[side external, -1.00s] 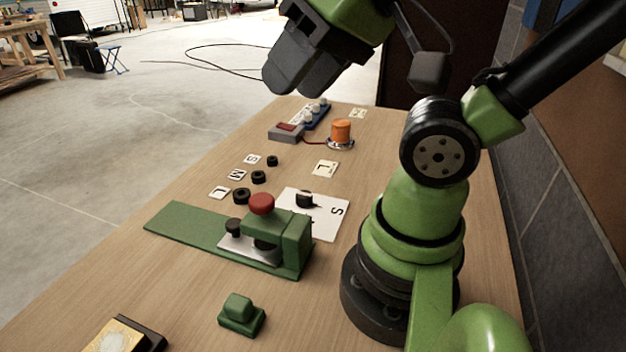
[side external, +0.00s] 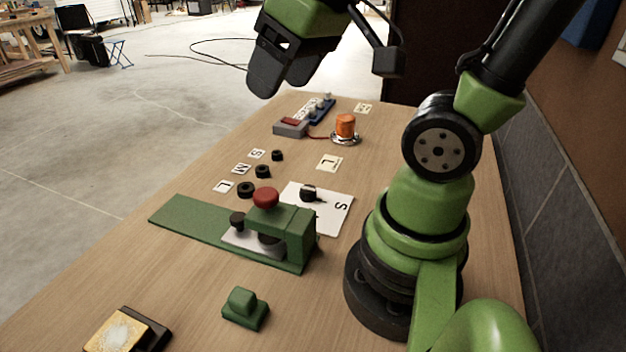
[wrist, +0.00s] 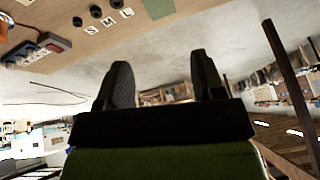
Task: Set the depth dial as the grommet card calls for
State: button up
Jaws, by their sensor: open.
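The depth dial is a black knob (side external: 309,193) on a white plate (side external: 335,219). Its small pointer appears to face right, roughly toward the plate's S; the plate's other marks are partly hidden by the green press (side external: 295,236). A loose card with an L (side external: 329,163) lies beyond the dial, and looks like the grommet card. My gripper (side external: 277,85) is open and empty, high above the far left of the table and well away from the dial. In the wrist view my gripper (wrist: 162,72) has a clear gap between its fingers; the dial is not visible there.
Several black rings (side external: 262,171) lie beside S, M and L cards (side external: 241,169). An orange beacon (side external: 345,126), a grey box with a red top (side external: 291,128) and a blue strip (side external: 322,110) stand at the back. A green block (side external: 245,308) and yellow pad (side external: 115,336) are in front.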

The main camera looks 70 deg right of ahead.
jog(key=w+d+f+n+g, duration=0.3)
jog(key=w+d+f+n, duration=0.1)
jog(key=d+f, duration=0.3)
jog(key=n+g, duration=0.3)
jog(key=n, duration=0.1)
send_near(309, 188)
jog(key=shift+n, duration=0.3)
jog(key=f, duration=0.9)
jog(key=shift+s+a+f, duration=0.15)
jog(key=shift+a+f, duration=0.1)
jog(key=shift+a, duration=0.05)
jog(key=c, duration=0.9)
